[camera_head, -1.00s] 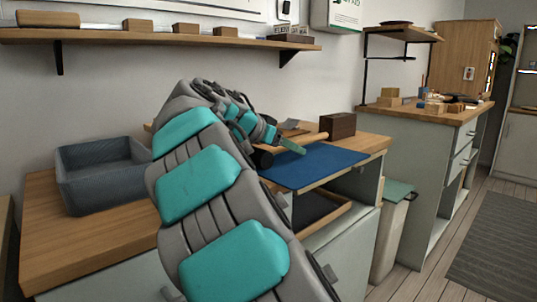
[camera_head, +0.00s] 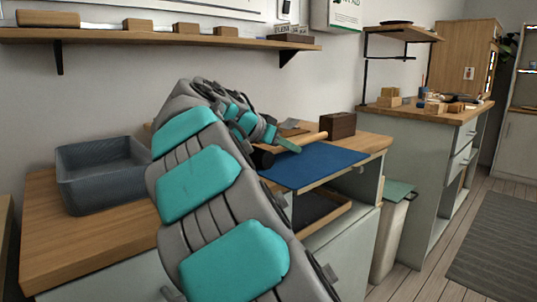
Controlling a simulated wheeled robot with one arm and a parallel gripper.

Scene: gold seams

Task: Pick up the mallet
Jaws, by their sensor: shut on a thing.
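The mallet has a dark brown block head (camera_head: 338,125) and a pale wooden handle (camera_head: 309,140) that runs left from it. It is at the back of the wooden workbench, behind the blue mat. My gripper (camera_head: 290,146) is at the handle's left part and shut on it. One green finger shows in front of the handle. The other finger and the exact contact are hidden by my wrist. I cannot tell whether the mallet is clear of the bench top.
A blue mat (camera_head: 312,165) lies in front of the mallet. A grey bin (camera_head: 103,188) stands at the bench's left. A wall shelf (camera_head: 150,38) with wooden blocks hangs above. An open drawer (camera_head: 322,210) is below the mat. Another counter (camera_head: 425,112) stands to the right.

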